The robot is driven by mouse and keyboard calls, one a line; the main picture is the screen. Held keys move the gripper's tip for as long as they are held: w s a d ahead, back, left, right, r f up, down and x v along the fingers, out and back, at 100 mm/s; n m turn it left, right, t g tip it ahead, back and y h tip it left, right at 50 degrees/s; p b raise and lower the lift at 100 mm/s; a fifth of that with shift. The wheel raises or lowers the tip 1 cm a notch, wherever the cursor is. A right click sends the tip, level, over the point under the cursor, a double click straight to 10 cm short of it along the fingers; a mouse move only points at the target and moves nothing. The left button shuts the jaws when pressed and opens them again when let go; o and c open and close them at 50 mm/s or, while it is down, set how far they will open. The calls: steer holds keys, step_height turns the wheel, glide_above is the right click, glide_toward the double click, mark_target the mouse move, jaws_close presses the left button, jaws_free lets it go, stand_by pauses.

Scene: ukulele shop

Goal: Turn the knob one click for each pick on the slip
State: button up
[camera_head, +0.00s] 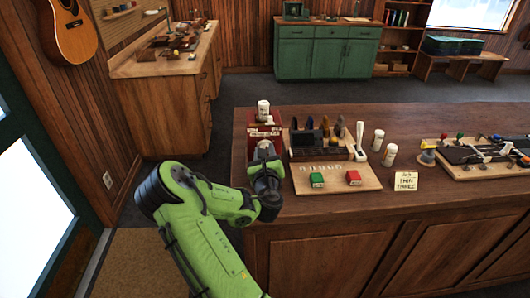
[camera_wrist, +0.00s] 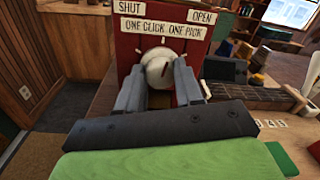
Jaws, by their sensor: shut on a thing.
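A red box (camera_wrist: 125,50) fills the upper middle of the wrist view, with labels "SHUT", "OPEN" and "ONE CLICK ONE PICK". Its pale rounded knob (camera_wrist: 159,68) sits below the labels, between the two fingers of my gripper (camera_wrist: 160,86), which is shut on it. In the head view, the red box (camera_head: 253,138) stands at the counter's left end and my gripper (camera_head: 265,153) is at its front, hiding most of the knob. A cream slip (camera_head: 405,181) stands near the counter's front edge; it seems to read "THIN THREE", with an unclear top line.
A wooden board (camera_head: 340,188) right of the box holds tools, a green block (camera_head: 317,180) and a red block (camera_head: 353,177). A ukulele-work board (camera_head: 460,172) lies at the right. A white-capped bottle (camera_head: 263,109) is at the red box.

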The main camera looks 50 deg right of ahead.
steer(key=shift+s+d+m+t+y+p, duration=0.15)
steer(key=shift+m+p, duration=0.9)
steer(key=shift+m, duration=4.1)
steer(key=shift+w+m+t+y+p, duration=0.2)
steer(key=shift+m+p, duration=0.9)
steer(key=shift+m, duration=4.1)
steer(key=shift+s+d+m+t+y+p, duration=0.2)
steer(key=shift+m+p, duration=0.85)
steer(key=shift+m, duration=4.1)
steer(key=shift+a, duration=0.2)
steer(key=o, duration=1)
steer(key=shift+f, duration=0.1)
steer(key=shift+o, duration=0.2)
